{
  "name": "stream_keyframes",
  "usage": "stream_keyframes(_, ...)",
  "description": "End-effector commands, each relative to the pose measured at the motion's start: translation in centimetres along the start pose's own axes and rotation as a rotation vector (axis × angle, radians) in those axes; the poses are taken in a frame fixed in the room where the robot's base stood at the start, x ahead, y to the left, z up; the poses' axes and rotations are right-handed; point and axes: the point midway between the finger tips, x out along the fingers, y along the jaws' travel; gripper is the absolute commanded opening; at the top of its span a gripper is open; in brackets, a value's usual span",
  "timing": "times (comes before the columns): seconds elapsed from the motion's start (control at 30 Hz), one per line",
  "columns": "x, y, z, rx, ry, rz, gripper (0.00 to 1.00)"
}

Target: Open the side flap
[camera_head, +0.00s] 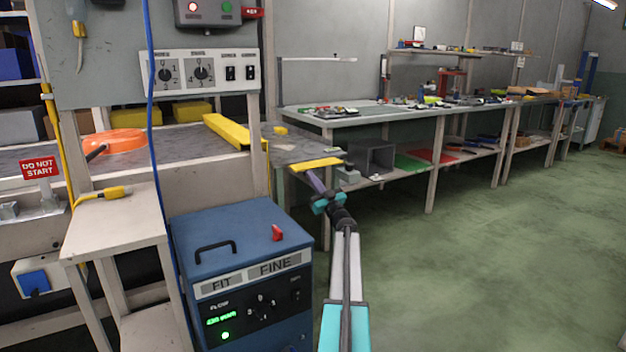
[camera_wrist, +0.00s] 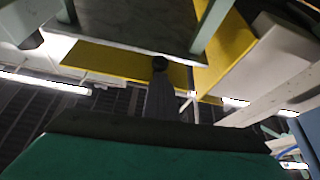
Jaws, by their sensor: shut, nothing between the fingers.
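The side flap seems to be the yellow plate (camera_head: 316,164) at the right end of the conveyor; its hinge cannot be made out. In the wrist view a yellow strip (camera_wrist: 95,57) and a wider yellow panel (camera_wrist: 222,50) show above my gripper; which one is the flap is unclear. My gripper (camera_head: 310,174) is shut and empty, pointing up just below the yellow plate. In the wrist view its fingertips (camera_wrist: 160,64) lie in front of the yellow strip. I cannot tell whether they touch it.
A blue cabinet (camera_head: 240,235) stands in front, with a small stand (camera_head: 115,215) at left. A long workbench (camera_head: 400,112) runs behind. The floor at right is clear.

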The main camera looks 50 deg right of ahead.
Motion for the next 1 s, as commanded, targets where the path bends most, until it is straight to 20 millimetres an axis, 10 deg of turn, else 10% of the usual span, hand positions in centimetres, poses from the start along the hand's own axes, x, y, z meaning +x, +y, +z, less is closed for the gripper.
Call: stream_keyframes(1.0, -4.3, -1.2, 4.1, 0.001, -0.004, -0.001, 0.00)
